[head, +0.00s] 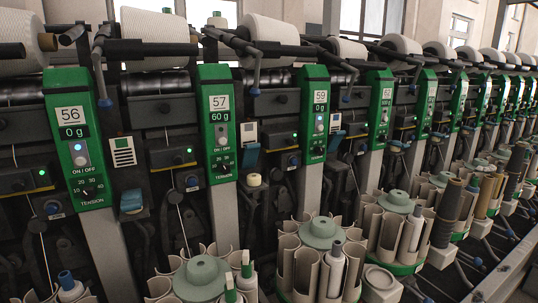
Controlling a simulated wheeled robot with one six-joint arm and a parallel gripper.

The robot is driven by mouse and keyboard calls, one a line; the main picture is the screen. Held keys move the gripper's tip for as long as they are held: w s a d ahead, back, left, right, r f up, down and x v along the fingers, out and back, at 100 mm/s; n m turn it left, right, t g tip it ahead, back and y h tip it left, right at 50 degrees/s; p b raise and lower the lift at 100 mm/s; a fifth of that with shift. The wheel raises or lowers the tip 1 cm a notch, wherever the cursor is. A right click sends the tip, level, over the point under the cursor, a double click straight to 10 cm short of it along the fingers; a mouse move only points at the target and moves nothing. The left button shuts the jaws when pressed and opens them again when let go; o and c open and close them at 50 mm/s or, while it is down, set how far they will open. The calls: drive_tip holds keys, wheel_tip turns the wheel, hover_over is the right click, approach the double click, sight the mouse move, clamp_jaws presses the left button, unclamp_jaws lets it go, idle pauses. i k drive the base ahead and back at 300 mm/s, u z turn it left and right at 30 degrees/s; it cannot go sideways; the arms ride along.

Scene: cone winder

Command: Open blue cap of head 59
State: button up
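The panel of head 59 (317,110) is green and upright, near the middle of the head view, with a white label, a lit button and a tension dial. A round dark-blue knob (293,160) sits on the black unit left of this panel. A blue-grey piece (335,139) sticks out just right of the panel. A small blue tip (346,98) ends the dark arm at its upper right. I cannot tell which of these is the blue cap, or whether it is open or shut. My gripper is not in view.
Similar green panels, 56 (72,130) and 57 (220,120), stand to the left, and more recede right. White yarn cones (155,38) lie along the top. Round holders of beige tubes (200,275) jut out low in front. A metal rail (515,265) runs at lower right.

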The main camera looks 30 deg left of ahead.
sight(251, 151)
drive_tip(key=u, duration=0.05)
drive_tip(key=k, duration=0.45)
drive_tip(key=u, duration=0.95)
drive_tip(key=i, duration=0.5)
drive_tip(key=u, duration=0.05)
